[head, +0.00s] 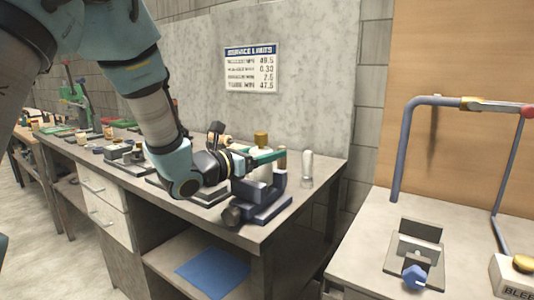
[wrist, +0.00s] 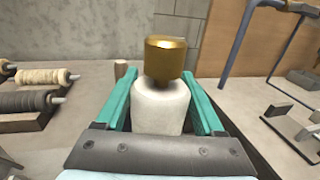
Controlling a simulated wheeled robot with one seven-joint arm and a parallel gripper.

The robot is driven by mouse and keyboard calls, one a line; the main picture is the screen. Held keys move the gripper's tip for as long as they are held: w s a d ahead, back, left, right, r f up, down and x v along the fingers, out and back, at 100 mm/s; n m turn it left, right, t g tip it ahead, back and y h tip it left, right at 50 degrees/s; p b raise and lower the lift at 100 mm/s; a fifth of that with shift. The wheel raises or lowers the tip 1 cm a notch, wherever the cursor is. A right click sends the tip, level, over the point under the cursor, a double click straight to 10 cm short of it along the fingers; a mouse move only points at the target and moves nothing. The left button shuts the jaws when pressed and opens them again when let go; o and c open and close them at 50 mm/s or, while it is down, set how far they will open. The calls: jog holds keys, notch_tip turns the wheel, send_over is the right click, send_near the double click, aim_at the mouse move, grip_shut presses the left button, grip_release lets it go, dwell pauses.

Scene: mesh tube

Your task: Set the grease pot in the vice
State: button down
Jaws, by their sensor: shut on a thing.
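The grease pot (wrist: 160,108), pale with a brass cap, is between the teal fingers of my gripper (wrist: 160,78) in the wrist view. The gripper is shut on it. In the head view the brass cap (head: 260,139) shows above my gripper (head: 265,156), and the fingers hide much of the pot. The dark blue-grey vice (head: 268,208) stands near the front right corner of the bench. The pot is over or between the vice jaws; I cannot tell whether it touches them. The vice is not clear in the wrist view.
A pale, clear-looking bottle (head: 307,169) stands right of the vice. A brown post (head: 282,158) is close to the fingertips. Spools (wrist: 38,77) lie to the left in the wrist view. A second bench (head: 365,255) with a blue bent pipe (head: 402,150) is at right.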

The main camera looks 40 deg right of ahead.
jog(key=shift+f+b, duration=0.65)
jog(key=shift+b, duration=0.15)
dwell(0.8)
jog(key=shift+b, duration=1.55)
dwell(1.1)
grip_release()
jog(key=shift+f, duration=0.1)
jog(key=a+b, duration=0.1)
jog(key=a, duration=0.4)
jog(key=a+b, duration=0.1)
jog(key=a, duration=0.4)
jog(key=shift+s+a, duration=0.2)
jog(key=shift+a, duration=0.2)
